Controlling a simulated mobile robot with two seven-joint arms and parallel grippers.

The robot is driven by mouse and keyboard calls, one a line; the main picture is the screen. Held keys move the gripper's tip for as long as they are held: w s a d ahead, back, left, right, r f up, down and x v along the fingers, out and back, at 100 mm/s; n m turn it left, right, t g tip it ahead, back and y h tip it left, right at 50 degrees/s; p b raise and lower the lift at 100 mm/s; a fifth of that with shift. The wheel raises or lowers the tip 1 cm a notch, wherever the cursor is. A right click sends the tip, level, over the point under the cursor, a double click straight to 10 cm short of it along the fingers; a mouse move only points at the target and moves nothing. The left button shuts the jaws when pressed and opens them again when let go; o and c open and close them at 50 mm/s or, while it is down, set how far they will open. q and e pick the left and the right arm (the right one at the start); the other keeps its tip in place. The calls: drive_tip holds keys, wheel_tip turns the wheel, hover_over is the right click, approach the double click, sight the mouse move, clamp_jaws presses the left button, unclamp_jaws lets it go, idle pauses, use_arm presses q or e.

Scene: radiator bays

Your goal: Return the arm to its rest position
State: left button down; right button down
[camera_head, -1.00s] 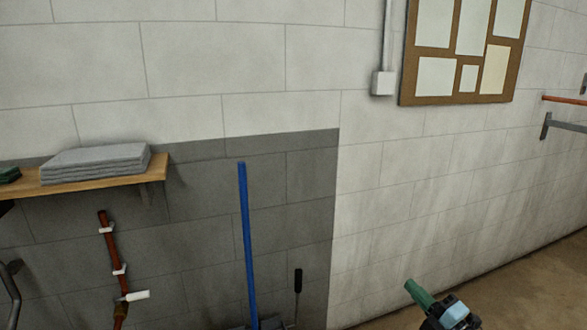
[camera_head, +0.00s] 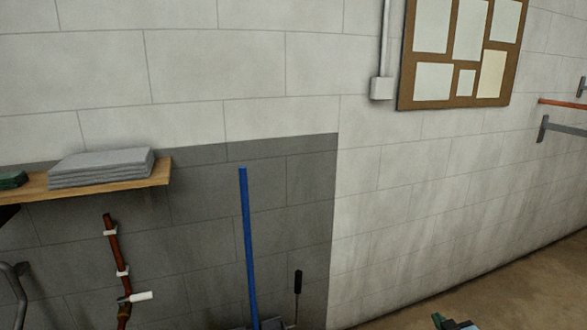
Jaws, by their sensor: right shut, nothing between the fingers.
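My right gripper (camera_head: 440,320) shows only in part at the bottom edge, right of centre. Its green and light blue parts are in front of the brown floor. It is shut and I see nothing held in it. Most of the gripper and the arm behind it are cut off by the frame. My left gripper is not in view.
A wooden shelf (camera_head: 100,182) with folded grey cloths (camera_head: 102,166) is on the left wall. Below it runs a copper pipe with a white-handled valve (camera_head: 141,296). A blue pole (camera_head: 249,245) leans at the dark wall. A corkboard (camera_head: 404,85) hangs above. The right floor (camera_head: 530,275) looks clear.

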drive_tip(key=s+a+f+g+y, duration=0.1)
drive_tip(key=s+a+f, duration=0.2)
drive_tip(key=s+f, duration=0.25)
drive_tip(key=s+a+f+g, duration=0.1)
drive_tip(key=s+a+f, duration=0.25)
drive_tip(key=s, duration=0.25)
drive_tip(key=s+a+f+g, duration=0.1)
drive_tip(key=s+a+f, duration=0.1)
drive_tip(key=s, duration=0.8)
drive_tip(key=s+a+f+g+y, duration=0.1)
drive_tip(key=s+a+f, duration=0.2)
drive_tip(key=s, duration=0.7)
drive_tip(key=s+a+f+m+g+y, duration=0.1)
drive_tip(key=s+a, duration=0.4)
drive_tip(key=s, duration=0.6)
drive_tip(key=shift+f+g, duration=0.4)
drive_tip(key=shift+f, duration=0.35)
drive_tip(key=shift+a, duration=0.1)
